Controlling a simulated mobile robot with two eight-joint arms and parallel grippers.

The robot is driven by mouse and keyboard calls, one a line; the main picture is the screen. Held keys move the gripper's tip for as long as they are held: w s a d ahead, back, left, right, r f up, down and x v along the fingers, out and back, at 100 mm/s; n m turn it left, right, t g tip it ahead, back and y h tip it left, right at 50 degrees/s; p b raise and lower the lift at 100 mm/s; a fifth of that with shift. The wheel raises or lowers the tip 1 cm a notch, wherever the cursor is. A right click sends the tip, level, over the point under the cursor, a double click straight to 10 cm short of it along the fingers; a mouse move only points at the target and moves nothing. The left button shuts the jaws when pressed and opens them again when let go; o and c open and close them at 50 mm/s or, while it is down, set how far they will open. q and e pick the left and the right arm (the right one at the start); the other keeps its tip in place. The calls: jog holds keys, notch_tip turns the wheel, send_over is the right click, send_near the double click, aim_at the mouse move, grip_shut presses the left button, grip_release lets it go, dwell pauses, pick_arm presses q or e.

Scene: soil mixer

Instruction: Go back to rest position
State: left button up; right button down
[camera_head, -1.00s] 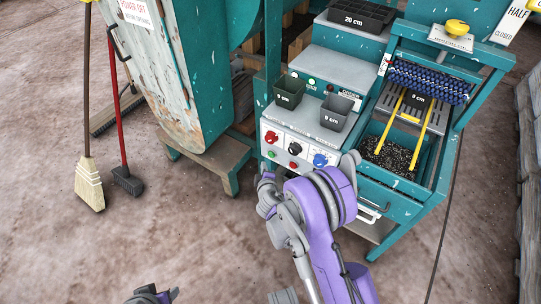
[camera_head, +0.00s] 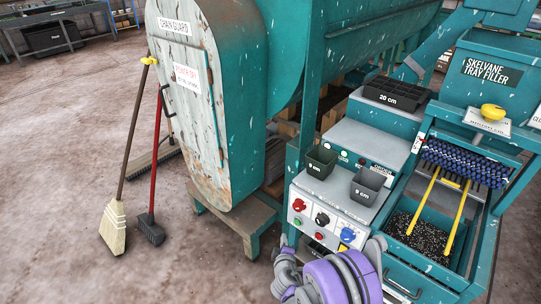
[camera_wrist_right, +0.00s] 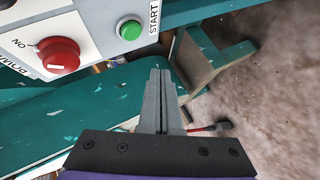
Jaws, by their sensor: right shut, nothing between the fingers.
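My right arm (camera_head: 340,280) comes in from the bottom, its purple and grey wrist just in front of the control panel (camera_head: 334,226). Its fingertips are hard to make out in the head view. In the right wrist view my right gripper (camera_wrist_right: 160,72) is shut and empty, its two grey fingers pressed together. They lie below the green START button (camera_wrist_right: 130,30) and to the right of the red knob (camera_wrist_right: 60,55), and appear apart from both. My left gripper is not in view.
The teal machine (camera_head: 345,60) stands close ahead. Small pots (camera_head: 320,162) (camera_head: 367,186) sit above the panel, and a soil tray (camera_head: 425,238) is at right. The floor (camera_head: 60,200) at left is clear.

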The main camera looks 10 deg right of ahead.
jog(key=s+d+r+m+g, duration=0.2)
jog(key=s+r+m, duration=0.2)
jog(key=s+r, duration=0.3)
jog(key=s+d+r+m+g, duration=0.3)
jog(key=s+r, duration=0.4)
jog(key=s+a+r+m+g+y, duration=0.1)
jog(key=s+a+m+g, duration=0.15)
jog(key=s, duration=0.75)
jog(key=s+a+r+m+g+y, duration=0.1)
jog(key=s+m+y, duration=0.15)
jog(key=s, duration=0.85)
pick_arm(q)
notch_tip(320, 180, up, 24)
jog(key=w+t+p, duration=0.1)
jog(key=p, duration=2)
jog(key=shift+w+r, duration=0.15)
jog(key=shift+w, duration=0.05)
pick_arm(e)
notch_tip(320, 180, up, 24)
jog(key=w+t, duration=0.1)
jog(key=shift+w+h, duration=0.35)
